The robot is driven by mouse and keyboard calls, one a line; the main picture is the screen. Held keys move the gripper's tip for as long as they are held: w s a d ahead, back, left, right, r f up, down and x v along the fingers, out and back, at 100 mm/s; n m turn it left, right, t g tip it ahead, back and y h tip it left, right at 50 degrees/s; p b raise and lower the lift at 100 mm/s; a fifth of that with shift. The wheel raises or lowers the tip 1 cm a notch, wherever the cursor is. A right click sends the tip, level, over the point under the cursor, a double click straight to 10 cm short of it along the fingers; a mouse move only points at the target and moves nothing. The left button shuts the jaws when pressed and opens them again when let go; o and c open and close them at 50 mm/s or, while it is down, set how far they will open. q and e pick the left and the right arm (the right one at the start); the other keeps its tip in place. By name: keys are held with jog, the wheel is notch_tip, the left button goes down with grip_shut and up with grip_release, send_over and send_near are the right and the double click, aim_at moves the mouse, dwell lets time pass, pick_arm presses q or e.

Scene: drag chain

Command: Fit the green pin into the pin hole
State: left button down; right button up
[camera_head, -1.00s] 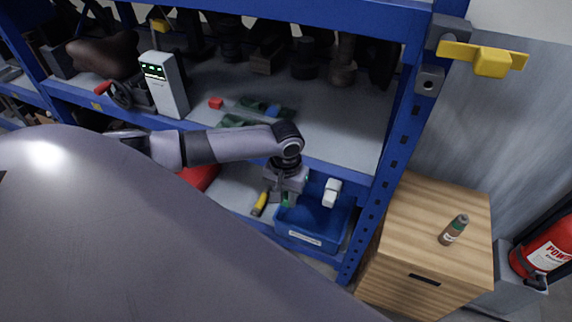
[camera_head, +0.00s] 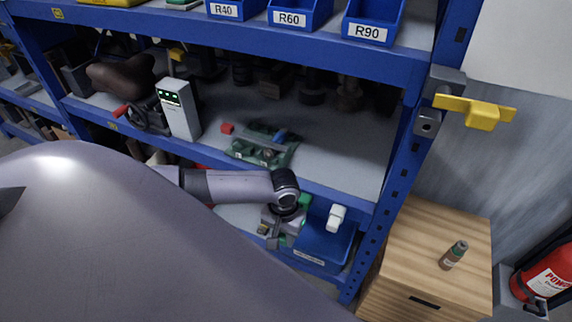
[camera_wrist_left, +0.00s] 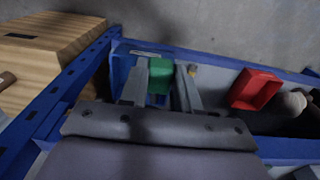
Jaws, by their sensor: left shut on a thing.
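My left gripper (camera_head: 277,232) is low in front of the lower shelf in the head view, beside the blue bin. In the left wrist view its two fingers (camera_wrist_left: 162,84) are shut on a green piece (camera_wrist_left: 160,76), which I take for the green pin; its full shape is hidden. Some green (camera_head: 305,203) shows behind the gripper in the head view. A grey block with a round dark hole (camera_head: 428,125) is on the blue rack post, well above and right of the gripper. A yellow handle (camera_head: 481,116) sticks out beside it. My right gripper is out of view.
A blue bin (camera_head: 316,263) stands on the lower shelf, with a white piece (camera_head: 336,218) at its edge. The blue post (camera_head: 388,165) and shelf edge (camera_head: 335,198) are close to my arm. A wooden cabinet (camera_head: 405,270) with a bottle (camera_head: 453,255) stands right.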

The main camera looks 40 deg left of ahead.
pick_arm(q)
jog(key=c, duration=1.7)
grip_release()
grip_shut()
jog(key=shift+d+r+p, duration=0.2)
jog(key=shift+r+p, duration=0.3)
jog(key=w+d+r+p, duration=0.1)
jog(key=d+r, duration=0.6)
jog(key=r, duration=0.4)
jog(key=w+d+r, duration=0.2)
jog(key=d+r, duration=0.5)
jog(key=r, duration=0.5)
jog(key=w+d+r+p, duration=0.1)
jog(key=w+d+r, duration=0.1)
jog(key=d+r, duration=0.5)
notch_tip(320, 180, up, 5)
jog(key=shift+r+p, duration=0.1)
jog(key=shift+p, duration=0.2)
jog(key=shift+s+f, duration=0.1)
jog(key=shift+f, duration=0.1)
